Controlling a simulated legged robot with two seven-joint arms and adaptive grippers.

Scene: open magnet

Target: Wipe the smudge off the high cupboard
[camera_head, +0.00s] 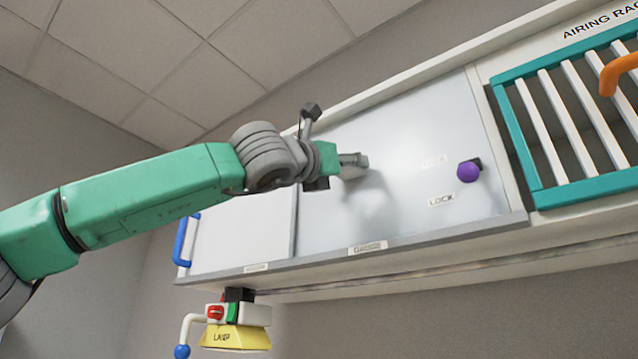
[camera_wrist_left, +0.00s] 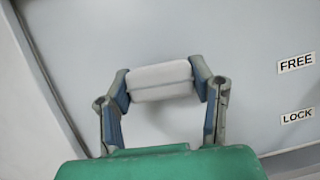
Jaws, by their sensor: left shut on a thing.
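The high cupboard (camera_head: 430,130) has a pale grey door panel in the middle of the head view. My left gripper (camera_head: 352,162) is up at this panel, left of its middle. In the left wrist view my left gripper (camera_wrist_left: 162,84) is shut on a white block-like wiper (camera_wrist_left: 161,78), one finger at each end. The wiper is in front of the panel (camera_wrist_left: 235,50); I cannot tell whether it touches. I see no smudge on the visible panel; the part behind the wiper and gripper is hidden. My right gripper is in neither view.
A purple knob (camera_head: 468,171) sticks out at the panel's right, near FREE and LOCK labels (camera_wrist_left: 297,116). A teal airing rack (camera_head: 540,198) with an orange handle (camera_head: 620,72) is further right. A blue handle (camera_head: 181,240) is at the left. A yellow lamp (camera_head: 236,338) hangs below.

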